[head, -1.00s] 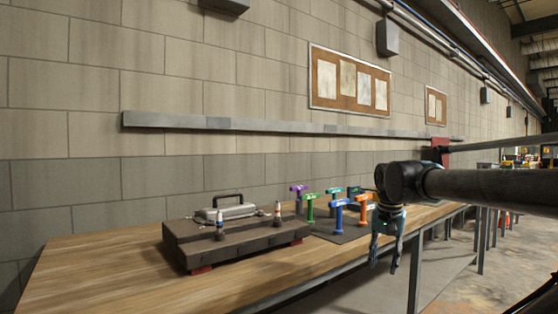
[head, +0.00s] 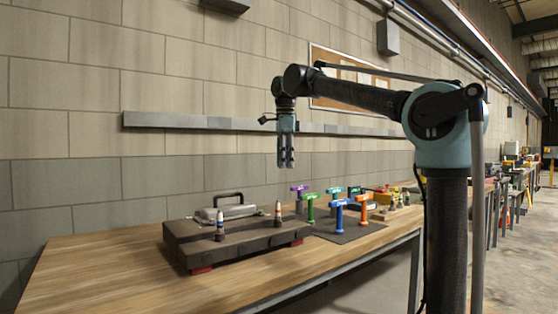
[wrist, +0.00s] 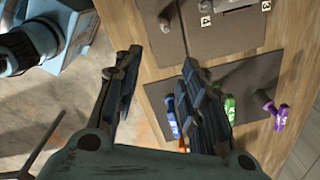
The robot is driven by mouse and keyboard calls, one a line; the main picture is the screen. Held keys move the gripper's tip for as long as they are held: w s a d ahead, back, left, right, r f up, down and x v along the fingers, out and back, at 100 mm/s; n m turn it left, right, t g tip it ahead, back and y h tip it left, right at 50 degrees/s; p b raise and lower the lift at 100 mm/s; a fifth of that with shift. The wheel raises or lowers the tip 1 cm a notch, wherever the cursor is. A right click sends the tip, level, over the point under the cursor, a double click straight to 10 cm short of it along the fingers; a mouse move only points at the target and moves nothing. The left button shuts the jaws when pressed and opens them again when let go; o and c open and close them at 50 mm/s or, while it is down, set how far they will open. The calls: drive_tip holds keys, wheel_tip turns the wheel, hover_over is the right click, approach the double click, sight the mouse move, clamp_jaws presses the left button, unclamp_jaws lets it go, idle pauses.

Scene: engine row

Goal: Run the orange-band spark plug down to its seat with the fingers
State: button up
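The spark plug with the orange-red band (head: 278,213) stands upright at the right end of the dark engine block (head: 187,236) on the bench. A plug-like piece (wrist: 165,22) shows at the block's edge in the wrist view, probably this same plug; its band cannot be made out there. A second plug with a blue band (head: 219,228) stands further left on the block. My gripper (head: 286,164) points down, well above the right end of the block, touching nothing. In the wrist view its two fingers (wrist: 161,57) are apart with nothing between them.
Several coloured T-handled tools (head: 339,215) stand on a dark mat (head: 345,236) right of the block. A grey case with a handle (head: 227,211) sits behind the plugs. The wooden bench front (head: 130,275) is bare. A grey rail (head: 200,122) runs along the wall.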

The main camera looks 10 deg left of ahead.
drive_tip(key=a, duration=0.2)
approach(279, 215)
drive_tip(key=shift+m, duration=0.3)
drive_tip(key=f, duration=0.4)
drive_tip(key=w+f, duration=0.1)
drive_tip(key=f, duration=0.2)
drive_tip(key=shift+w+a, duration=0.1)
drive_tip(key=shift+a, duration=0.2)
drive_tip(key=c, duration=0.8)
drive_tip(key=shift+r, duration=0.1)
clamp_jaws()
